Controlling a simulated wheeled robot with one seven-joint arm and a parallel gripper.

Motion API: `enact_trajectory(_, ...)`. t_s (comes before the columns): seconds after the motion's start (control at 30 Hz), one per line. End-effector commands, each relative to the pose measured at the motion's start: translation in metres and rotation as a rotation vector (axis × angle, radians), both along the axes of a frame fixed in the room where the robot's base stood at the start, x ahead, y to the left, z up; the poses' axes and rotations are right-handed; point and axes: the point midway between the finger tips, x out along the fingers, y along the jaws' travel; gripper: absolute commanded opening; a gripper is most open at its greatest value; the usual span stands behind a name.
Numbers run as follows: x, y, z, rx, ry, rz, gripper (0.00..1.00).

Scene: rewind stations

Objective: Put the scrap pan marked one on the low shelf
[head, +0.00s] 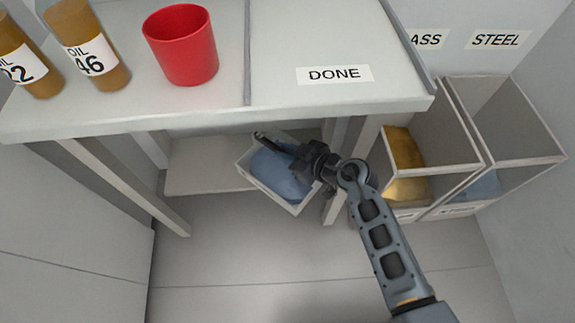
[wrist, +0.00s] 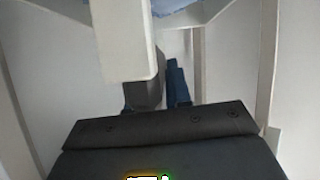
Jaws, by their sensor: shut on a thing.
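A pale, open scrap pan (head: 270,194) with blue scrap (head: 280,172) in it is under the bench, turned at an angle. No number can be read on it. My gripper (head: 288,151) reaches in from the right and is shut on the pan at its upper right side. The arm hides part of that side.
The bench top (head: 300,112) overhangs the pan and bears a red cup (head: 182,45), oil bottles (head: 92,50) and a DONE label (head: 335,75). A bench leg (head: 335,205) is close by the pan. Scrap bins (head: 440,190) stand right. The floor in front is clear.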

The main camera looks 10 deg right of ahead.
Motion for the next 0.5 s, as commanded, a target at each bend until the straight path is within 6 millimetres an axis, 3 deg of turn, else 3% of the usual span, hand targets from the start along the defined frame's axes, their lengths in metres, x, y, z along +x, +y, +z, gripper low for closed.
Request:
enact_trajectory(0.03,0.006,0.0,0.002,0.002,-0.007,-0.001,0.0)
enact_trajectory(0.5,0.004,0.0,-0.029,0.002,-0.005,-0.002,0.0)
